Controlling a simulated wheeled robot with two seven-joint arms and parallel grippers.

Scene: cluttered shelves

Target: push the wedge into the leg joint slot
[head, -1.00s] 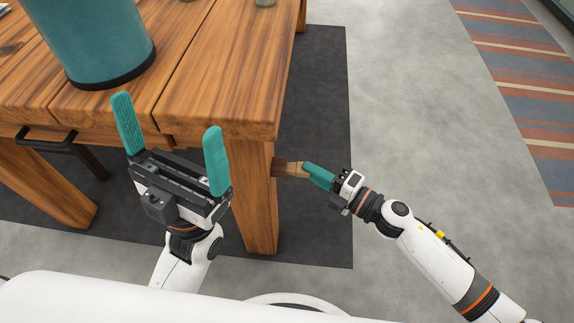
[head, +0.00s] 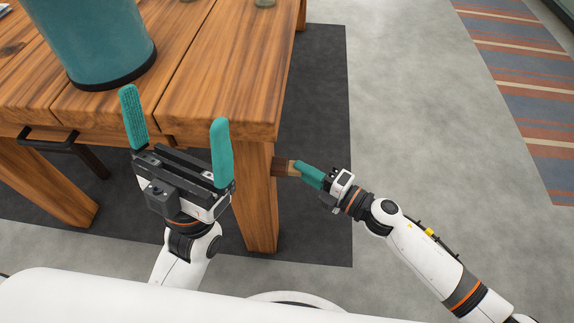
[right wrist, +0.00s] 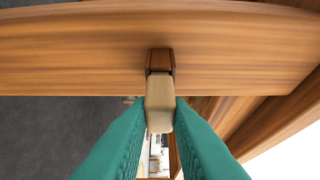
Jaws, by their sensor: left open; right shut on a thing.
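The table leg (head: 257,205) stands at the near corner of the wooden table. A dark brown joint piece (head: 281,166) sticks out from its right side; it also shows in the right wrist view (right wrist: 160,59). A tan wedge (right wrist: 159,88) lines up with the joint piece and appears to meet it; how deep it sits inside is hidden. My right gripper (head: 300,171) is shut on the wedge, its teal fingers on either side. My left gripper (head: 175,108) is open and empty, fingers spread, in front of the table's near edge.
A large teal pot (head: 95,40) stands on the tabletop (head: 225,60). A black handle (head: 50,142) is under the table's left edge. A dark mat (head: 318,90) lies beneath the table. The grey floor (head: 420,100) to the right is clear up to a striped rug (head: 535,100).

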